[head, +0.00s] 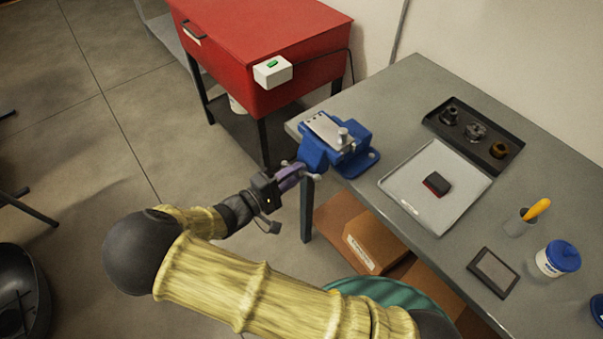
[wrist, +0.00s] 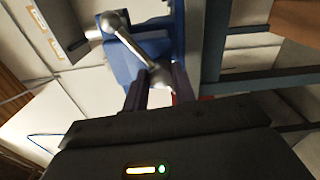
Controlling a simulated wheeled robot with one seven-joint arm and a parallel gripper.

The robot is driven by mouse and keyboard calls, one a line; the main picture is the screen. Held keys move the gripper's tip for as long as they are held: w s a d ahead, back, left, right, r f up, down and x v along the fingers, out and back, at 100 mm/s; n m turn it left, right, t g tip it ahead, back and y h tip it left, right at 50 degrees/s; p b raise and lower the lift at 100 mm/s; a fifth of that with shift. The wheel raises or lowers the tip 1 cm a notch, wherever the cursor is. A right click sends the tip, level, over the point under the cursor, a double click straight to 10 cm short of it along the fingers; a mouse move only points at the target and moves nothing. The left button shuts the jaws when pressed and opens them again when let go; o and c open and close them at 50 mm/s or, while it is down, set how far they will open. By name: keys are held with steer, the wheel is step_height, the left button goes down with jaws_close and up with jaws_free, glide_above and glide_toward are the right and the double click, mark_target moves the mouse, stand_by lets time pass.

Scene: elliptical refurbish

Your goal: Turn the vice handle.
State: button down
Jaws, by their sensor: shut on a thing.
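The blue vice (head: 336,143) is mounted at the near left corner of the grey workbench. It also shows in the wrist view (wrist: 121,62). Its metal handle (wrist: 138,48) is a bar with a ball end, running slantwise from upper left down to between my fingers. My gripper (head: 291,174) is at the front of the vice, below the bench edge level. In the wrist view my gripper (wrist: 158,88) has its two dark fingers on either side of the handle's lower end, shut on it. The fingers partly hide that lower end.
A red cabinet (head: 270,40) with a white switch box (head: 272,71) stands behind left. On the workbench (head: 405,100) are a grey tray (head: 415,208) with a dark block, a black tray (head: 470,113) of parts, and a blue-lidded jar (head: 558,258). Cardboard boxes (head: 375,240) lie below.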

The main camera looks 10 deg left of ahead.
steer(key=shift+d+m, duration=0.1)
steer(key=shift+m, duration=0.2)
stand_by(0.4)
steer(key=c, duration=1.1)
jaws_free()
steer(key=shift+w, duration=0.1)
steer(key=shift+c, duration=0.2)
steer(key=b+v, duration=0.3)
steer(key=v, duration=1.4)
steer(key=shift+a, duration=0.25)
